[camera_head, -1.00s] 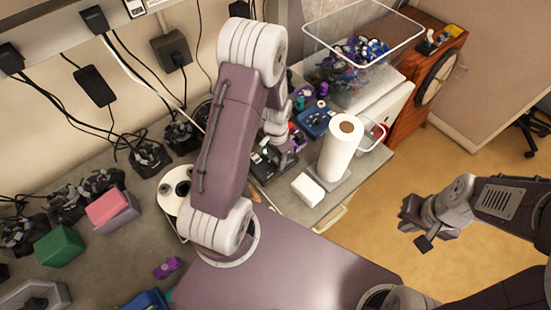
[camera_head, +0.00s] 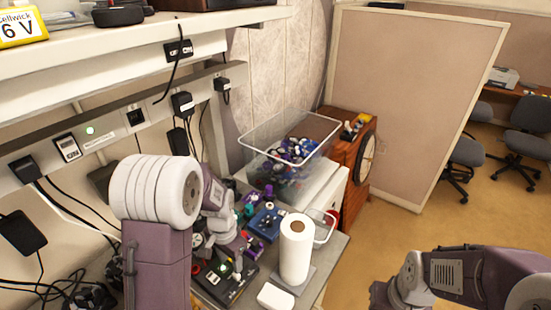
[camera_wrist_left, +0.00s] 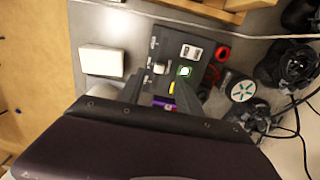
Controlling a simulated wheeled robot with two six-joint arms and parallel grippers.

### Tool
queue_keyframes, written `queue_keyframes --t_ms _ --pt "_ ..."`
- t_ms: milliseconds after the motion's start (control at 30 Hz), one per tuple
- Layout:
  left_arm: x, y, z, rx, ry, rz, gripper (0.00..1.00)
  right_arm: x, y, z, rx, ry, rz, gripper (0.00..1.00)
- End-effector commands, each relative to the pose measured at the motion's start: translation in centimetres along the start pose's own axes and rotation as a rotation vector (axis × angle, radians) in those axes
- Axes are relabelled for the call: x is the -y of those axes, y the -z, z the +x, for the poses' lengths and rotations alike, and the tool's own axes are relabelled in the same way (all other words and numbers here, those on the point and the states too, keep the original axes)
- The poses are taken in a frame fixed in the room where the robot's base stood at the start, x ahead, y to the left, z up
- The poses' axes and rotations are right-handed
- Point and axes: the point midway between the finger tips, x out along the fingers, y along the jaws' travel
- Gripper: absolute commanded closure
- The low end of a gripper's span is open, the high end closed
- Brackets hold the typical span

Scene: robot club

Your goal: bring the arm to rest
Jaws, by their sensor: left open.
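My left arm rises at the left of the head view, bends at a large white joint and reaches down behind it over the bench. My left gripper shows in the left wrist view (camera_wrist_left: 160,95), its two dark fingers apart with nothing between them. It points at a black device with a green-lit button (camera_wrist_left: 160,62), which also shows in the head view (camera_head: 222,282). I cannot tell the height of the fingertips above it. My right arm shows at the lower right of the head view, over the floor; its gripper end is mostly cut off or unclear.
A paper towel roll (camera_head: 296,252) stands right of the device, with a white block (camera_head: 276,298) in front. A clear bin (camera_head: 290,150) of parts and a wooden cabinet (camera_head: 352,150) are behind. A shelf (camera_head: 150,50) overhangs the bench. Open floor (camera_head: 400,235) lies right.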

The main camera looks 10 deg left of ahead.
Motion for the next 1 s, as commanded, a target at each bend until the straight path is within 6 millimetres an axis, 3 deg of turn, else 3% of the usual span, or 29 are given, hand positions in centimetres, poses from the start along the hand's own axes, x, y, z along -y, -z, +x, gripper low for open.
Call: queue_keyframes --t_ms 100,167,300,367,433,533,1000 --pt "-0.8 1.1 0.5 -0.043 0.024 0.041 0.58 0.0 -0.2 2.2 0.0 0.0 0.0 1.0" --pt "-2.4 0.8 0.7 -0.072 0.037 0.072 0.58 -0.1 -0.4 3.9 0.0 0.0 0.0 1.0" --pt "-6.7 -2.8 1.6 -0.12 0.03 -0.087 0.58 -0.1 -0.7 6.3 0.001 0.0 0.0 1.0" --pt "-7.5 -4.4 1.6 -0.115 0.017 -0.214 0.58 -0.1 -0.6 5.9 0.001 0.0 0.0 1.0" --pt "-7.8 -5.3 1.8 -0.1 0.006 -0.33 0.58 -0.1 -0.6 5.5 0.0 0.0 0.0 1.0" --pt "-7.8 -5.1 1.8 -0.108 0.003 -0.41 0.58 -0.1 -0.6 5.5 -0.001 0.0 0.0 1.0" --pt "-7.7 -5.1 1.8 -0.108 0.003 -0.417 0.58 -0.1 -0.6 5.5 0.0 0.0 0.0 1.0"
